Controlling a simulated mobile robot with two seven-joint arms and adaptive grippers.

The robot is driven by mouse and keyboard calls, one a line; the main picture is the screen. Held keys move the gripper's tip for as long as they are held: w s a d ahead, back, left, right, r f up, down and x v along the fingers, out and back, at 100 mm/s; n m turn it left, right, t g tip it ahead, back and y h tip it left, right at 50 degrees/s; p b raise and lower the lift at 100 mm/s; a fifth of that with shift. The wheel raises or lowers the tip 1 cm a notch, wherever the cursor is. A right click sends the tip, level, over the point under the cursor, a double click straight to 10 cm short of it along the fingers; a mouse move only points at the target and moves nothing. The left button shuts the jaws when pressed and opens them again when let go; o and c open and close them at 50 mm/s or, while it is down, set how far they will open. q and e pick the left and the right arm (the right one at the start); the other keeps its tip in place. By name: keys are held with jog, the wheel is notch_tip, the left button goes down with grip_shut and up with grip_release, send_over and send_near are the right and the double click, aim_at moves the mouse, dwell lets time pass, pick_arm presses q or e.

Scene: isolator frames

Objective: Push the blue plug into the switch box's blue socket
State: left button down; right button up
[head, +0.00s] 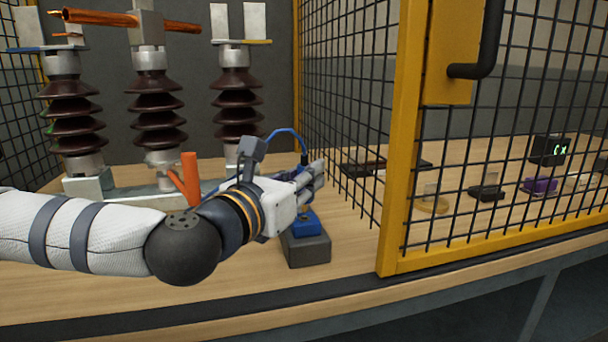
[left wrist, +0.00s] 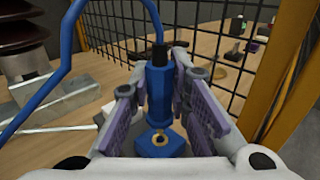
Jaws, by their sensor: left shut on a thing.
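My left gripper (head: 318,178) is shut on the blue plug (left wrist: 160,85), which shows between its two pads in the left wrist view (left wrist: 160,100). A blue cable (head: 288,131) runs from the plug's black top. The dark grey switch box (head: 308,252) stands on the bench under the gripper, with the blue socket (head: 307,226) on its top. In the left wrist view the socket (left wrist: 158,150) shows a brass ring close to the plug's lower end. I cannot tell whether plug and socket touch. My right gripper is not in view.
A yellow-framed mesh panel (head: 400,150) stands just right of the box. Brown ribbed insulators (head: 157,115) stand behind my left arm, with an orange piece (head: 188,180) near it. Small items, including a purple one (head: 540,186), lie beyond the mesh. The bench in front is clear.

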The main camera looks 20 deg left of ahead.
pick_arm(q)
jog(key=shift+f, duration=0.1)
dwell(0.6)
jog(key=shift+f+b, duration=0.3)
jog(key=shift+f, duration=0.05)
jog(key=shift+f+b, duration=0.75)
jog(key=shift+f, duration=0.3)
jog(key=c, duration=1.4)
grip_release()
jog(key=shift+c, duration=0.2)
jog(key=shift+r, duration=0.1)
notch_tip(320, 180, up, 10)
